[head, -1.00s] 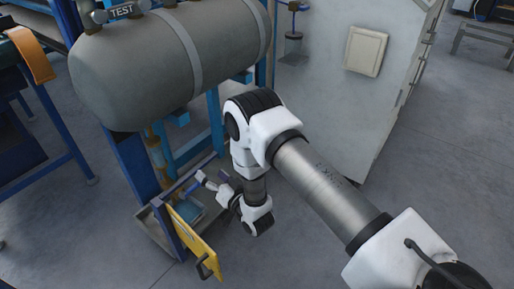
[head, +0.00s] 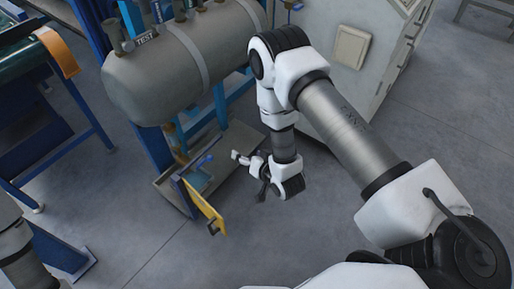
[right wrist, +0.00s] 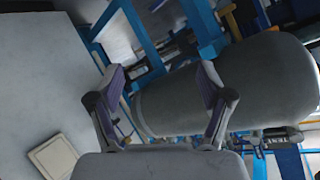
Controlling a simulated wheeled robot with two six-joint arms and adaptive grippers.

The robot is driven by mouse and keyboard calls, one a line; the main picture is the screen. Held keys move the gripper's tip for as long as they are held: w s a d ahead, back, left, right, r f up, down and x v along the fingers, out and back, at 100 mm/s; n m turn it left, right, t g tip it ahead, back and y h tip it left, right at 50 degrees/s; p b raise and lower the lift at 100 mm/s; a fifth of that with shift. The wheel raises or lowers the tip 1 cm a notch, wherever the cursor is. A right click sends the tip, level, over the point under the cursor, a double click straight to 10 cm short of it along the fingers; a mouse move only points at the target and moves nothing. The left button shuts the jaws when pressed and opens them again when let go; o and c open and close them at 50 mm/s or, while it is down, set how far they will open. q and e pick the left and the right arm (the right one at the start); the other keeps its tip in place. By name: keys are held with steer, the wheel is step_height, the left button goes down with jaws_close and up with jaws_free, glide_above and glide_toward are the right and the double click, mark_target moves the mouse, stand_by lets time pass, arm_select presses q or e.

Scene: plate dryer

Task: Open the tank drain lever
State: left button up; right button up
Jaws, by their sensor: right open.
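The grey tank (head: 155,85) lies on its side on a blue frame in the head view. Low under it, a thin blue handle (head: 203,160), apparently the drain lever, sticks out by the pipe above a tray. My right gripper (head: 240,165) is to the right of this handle, apart from it, open and empty. In the right wrist view its two fingers (right wrist: 160,80) are spread wide, with the tank (right wrist: 235,85) behind them. I cannot make out the lever there. My left gripper is out of view.
A light grey cabinet (head: 375,75) stands behind my right arm. A blue bench (head: 35,125) is at the left. The floor in front of the tray is clear.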

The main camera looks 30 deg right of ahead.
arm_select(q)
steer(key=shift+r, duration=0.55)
arm_select(e)
steer(key=shift+s+d+r, duration=0.15)
steer(key=shift+s+r, duration=0.05)
steer(key=shift+s, duration=0.4)
steer(key=shift+r, duration=0.1)
